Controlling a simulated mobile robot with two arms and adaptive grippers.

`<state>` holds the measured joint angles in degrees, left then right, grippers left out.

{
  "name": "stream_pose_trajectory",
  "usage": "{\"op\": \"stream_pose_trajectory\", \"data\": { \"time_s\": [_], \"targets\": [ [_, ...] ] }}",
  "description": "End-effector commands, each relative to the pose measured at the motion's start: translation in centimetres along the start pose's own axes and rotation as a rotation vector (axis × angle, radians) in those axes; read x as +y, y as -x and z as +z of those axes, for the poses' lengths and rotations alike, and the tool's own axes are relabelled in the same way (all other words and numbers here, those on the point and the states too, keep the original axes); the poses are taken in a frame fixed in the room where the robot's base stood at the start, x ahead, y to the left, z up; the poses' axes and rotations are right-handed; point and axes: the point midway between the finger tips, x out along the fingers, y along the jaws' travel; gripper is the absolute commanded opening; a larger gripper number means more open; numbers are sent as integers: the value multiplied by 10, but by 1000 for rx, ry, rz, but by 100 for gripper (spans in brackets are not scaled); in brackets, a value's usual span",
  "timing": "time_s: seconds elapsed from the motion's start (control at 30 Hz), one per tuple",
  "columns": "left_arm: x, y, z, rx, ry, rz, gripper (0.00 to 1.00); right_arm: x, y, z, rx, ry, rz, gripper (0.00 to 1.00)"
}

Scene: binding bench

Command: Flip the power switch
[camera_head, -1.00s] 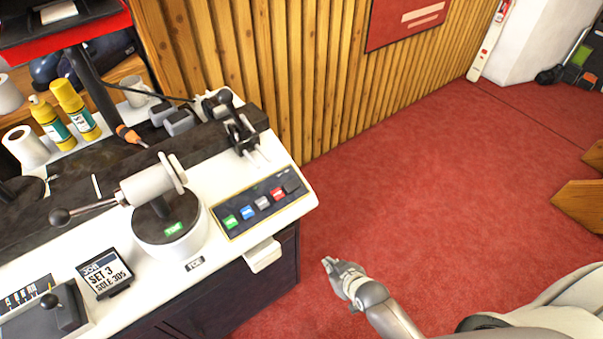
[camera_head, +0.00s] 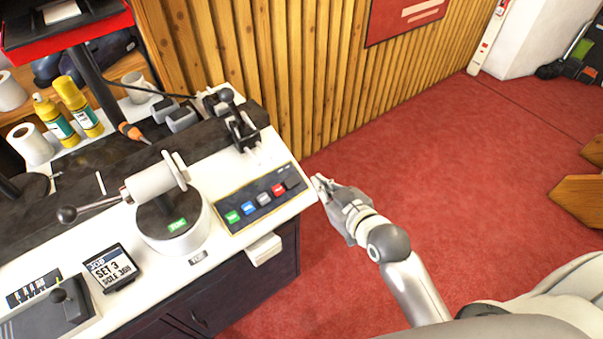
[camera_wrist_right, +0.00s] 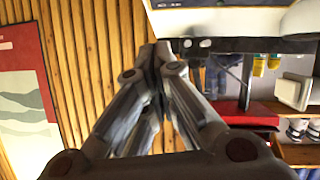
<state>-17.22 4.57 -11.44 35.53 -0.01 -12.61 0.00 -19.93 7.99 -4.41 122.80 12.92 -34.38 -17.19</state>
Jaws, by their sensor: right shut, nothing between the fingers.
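The control panel (camera_head: 232,200) is a dark plate with a gold rim on the white bench top. It carries green, blue, grey and red buttons in a row. A black switch (camera_head: 293,182) sits at its right end, with small markings above that are too small to read; I take it for the power switch. My right gripper (camera_head: 318,181) is shut and empty, just right of the panel's end and apart from the switch. In the right wrist view, its fingertips (camera_wrist_right: 160,47) meet in front of the bench's pale edge. My left gripper is out of view.
A grey lever unit (camera_head: 152,185) on a round white base stands left of the panel. A black clamp-like fixture (camera_head: 242,130) stands behind it. A white ledge (camera_head: 263,250) juts from the bench front.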

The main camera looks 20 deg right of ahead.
Motion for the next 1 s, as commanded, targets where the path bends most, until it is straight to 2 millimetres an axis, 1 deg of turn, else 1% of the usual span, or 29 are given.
{"op": "stream_pose_trajectory", "data": {
  "time_s": [0.17, 0.73, 0.8, 1.0],
  "targets": [
    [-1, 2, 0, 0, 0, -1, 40, 0, -14, -1, 2, -2, 0, 0],
    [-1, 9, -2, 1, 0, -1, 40, 0, -101, -2, 1, -1, 0, 0],
    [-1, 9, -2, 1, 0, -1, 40, 0, -107, 8, -2, -1, -1, 0],
    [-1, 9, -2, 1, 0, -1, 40, 0, -121, 22, 0, -1, -1, 0]
  ]
}}
